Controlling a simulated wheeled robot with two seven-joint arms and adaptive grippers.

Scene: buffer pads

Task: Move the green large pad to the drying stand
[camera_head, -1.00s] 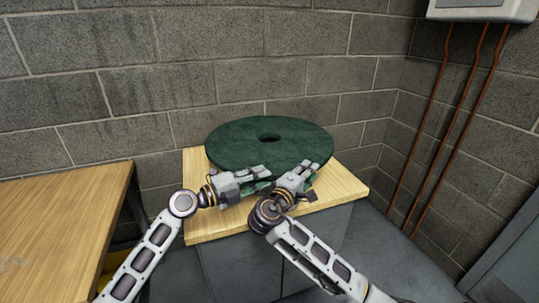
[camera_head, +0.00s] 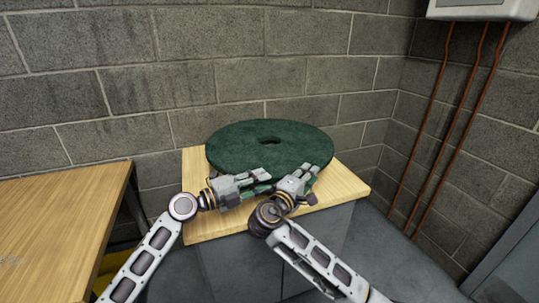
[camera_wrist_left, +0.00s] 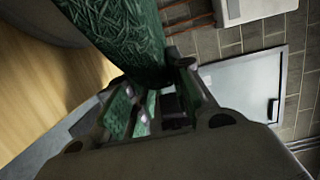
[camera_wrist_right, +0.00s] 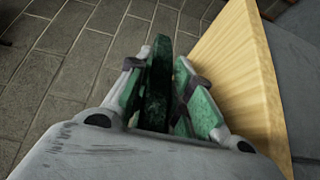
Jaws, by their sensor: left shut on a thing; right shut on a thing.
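The green large pad (camera_head: 240,142) is a dark green round disc with a small centre hole. It is over the wood-topped grey cabinet (camera_head: 204,231); whether it rests fully on the top I cannot tell. My left gripper (camera_head: 262,178) is shut on its near edge, left of centre. My right gripper (camera_head: 318,172) is shut on its near right edge. The pad's edge (camera_wrist_left: 125,35) runs between the left fingers in the left wrist view. It also shows between the right fingers (camera_wrist_right: 158,75) in the right wrist view. No drying stand is clearly recognisable.
A wooden table (camera_head: 65,225) stands at the left, with a gap before the cabinet. A block wall (camera_head: 290,85) is close behind. Copper pipes (camera_head: 447,130) run below a wall box (camera_head: 480,8) at the right. Grey floor (camera_head: 410,265) is clear at the right.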

